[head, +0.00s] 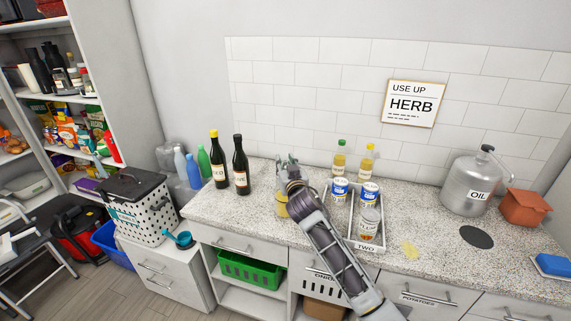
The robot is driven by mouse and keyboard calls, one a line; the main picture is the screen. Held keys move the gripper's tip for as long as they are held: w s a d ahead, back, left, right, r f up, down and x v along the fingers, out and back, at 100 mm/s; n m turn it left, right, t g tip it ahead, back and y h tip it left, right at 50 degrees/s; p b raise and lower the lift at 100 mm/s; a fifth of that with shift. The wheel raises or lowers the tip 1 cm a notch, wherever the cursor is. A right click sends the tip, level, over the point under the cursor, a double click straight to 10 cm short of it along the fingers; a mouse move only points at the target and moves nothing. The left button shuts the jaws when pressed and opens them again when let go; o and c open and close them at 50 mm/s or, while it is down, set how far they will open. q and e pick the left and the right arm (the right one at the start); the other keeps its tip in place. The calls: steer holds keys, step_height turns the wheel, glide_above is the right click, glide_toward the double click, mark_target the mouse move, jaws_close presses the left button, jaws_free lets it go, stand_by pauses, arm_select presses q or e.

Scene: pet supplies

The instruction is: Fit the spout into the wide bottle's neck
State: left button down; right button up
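My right gripper (286,163) is over the counter, left of the tray; its arm comes in from the lower right. Its fingers are small and partly hidden by my own wrist, so I cannot tell if they are open or hold anything. A yellowish thing (281,207) shows just below and behind the wrist, mostly hidden. Two dark bottles, one with a yellow top (218,162) and one with a black top (240,166), stand upright to the left. I cannot make out the spout, or tell which bottle is the wide one. My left gripper is not in view.
A tray (351,226) marked TWO holds several cans. A metal OIL can (470,186), a terracotta pot (524,208) and a dark disc (476,237) are right.

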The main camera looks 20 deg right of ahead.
steer(key=o, duration=0.3)
steer(key=shift+o, duration=0.2)
steer(key=shift+r, duration=0.1)
steer(key=shift+s, duration=0.1)
steer(key=s, duration=1.1)
steer(key=shift+s+a, duration=0.35)
steer(key=shift+a, duration=0.05)
stand_by(0.5)
